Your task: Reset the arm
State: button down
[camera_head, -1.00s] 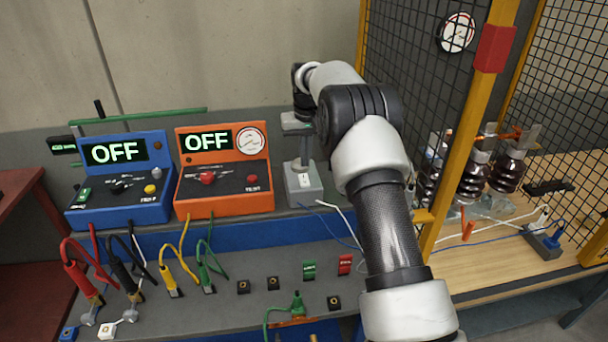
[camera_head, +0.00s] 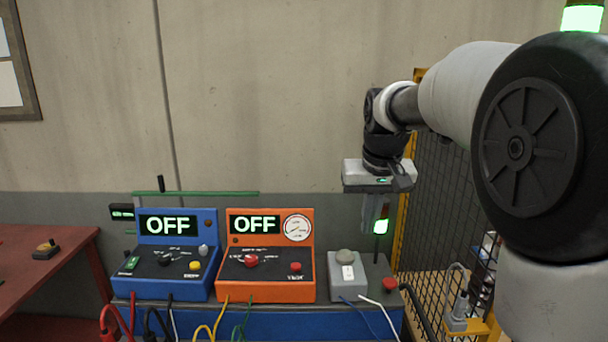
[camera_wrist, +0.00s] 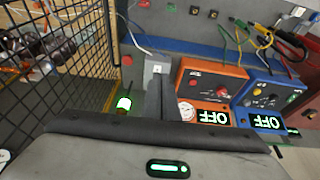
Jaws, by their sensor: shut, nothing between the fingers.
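My gripper (camera_head: 374,228) hangs from my raised arm at the right of the head view, fingers pointing down and shut with nothing between them. It is above and slightly right of a small grey box (camera_head: 347,277) with a round top knob, apart from it. In the wrist view my closed fingers (camera_wrist: 162,100) overlap the lower part of that grey box (camera_wrist: 157,66). My large arm joints fill the right side of the head view.
An orange instrument (camera_head: 265,278) and a blue instrument (camera_head: 165,282), both reading OFF, stand left of the grey box with cables in front. A red button (camera_head: 390,284) and a mesh fence (camera_head: 440,200) are at the right.

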jog(key=s+f+t, duration=0.2)
jog(key=s, duration=2.5)
jog(key=shift+s+f, duration=0.15)
jog(key=shift+f, duration=0.2)
